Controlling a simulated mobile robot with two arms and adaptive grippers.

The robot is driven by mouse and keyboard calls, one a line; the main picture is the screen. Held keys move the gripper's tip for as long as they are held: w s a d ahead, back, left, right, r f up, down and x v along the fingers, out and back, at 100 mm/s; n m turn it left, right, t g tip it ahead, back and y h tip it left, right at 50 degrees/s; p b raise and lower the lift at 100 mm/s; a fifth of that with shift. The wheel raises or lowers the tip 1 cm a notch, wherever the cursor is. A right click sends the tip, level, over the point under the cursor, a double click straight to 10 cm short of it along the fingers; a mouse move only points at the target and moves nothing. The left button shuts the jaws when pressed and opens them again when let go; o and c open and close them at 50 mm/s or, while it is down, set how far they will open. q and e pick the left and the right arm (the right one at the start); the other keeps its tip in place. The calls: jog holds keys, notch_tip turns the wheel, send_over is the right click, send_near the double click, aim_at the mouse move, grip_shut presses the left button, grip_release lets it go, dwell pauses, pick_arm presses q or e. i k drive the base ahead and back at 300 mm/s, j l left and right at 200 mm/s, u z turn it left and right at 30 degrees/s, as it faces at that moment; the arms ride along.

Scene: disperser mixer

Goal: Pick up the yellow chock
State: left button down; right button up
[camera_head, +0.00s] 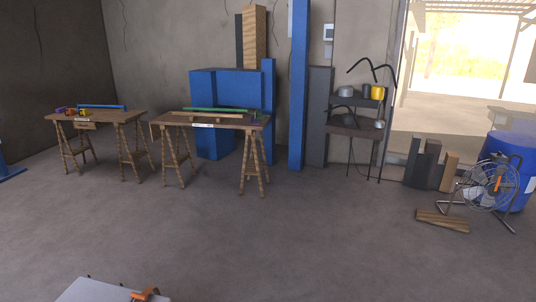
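A small yellow item (84,113), which looks like the yellow chock, lies on the left trestle table (120,117) at the far left. It is too small for its shape to be clear. Orange and purple items (68,111) lie beside it, and a blue bar (101,106) lies behind it. A larger, rounded yellow object (377,91) sits on the dark shelf stand at the right; it looks like a pot. Neither of my grippers shows in the head view.
A second trestle table (230,121) with long bars stands in the middle, before blue cabinets (225,95). Planks (442,221), a fan (488,187) and a blue barrel (520,150) are at the right. A grey surface (100,291) shows at the bottom edge. The floor between is clear.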

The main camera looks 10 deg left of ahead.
aim_at(84, 112)
jog(key=i+u, duration=0.1)
jog(key=i, duration=1.8)
jog(key=i+u, duration=0.15)
jog(key=i, duration=0.45)
jog(key=i+l+u, duration=0.1)
jog(key=i, duration=0.55)
jog(key=i+l+u, duration=0.15)
jog(key=i, duration=0.45)
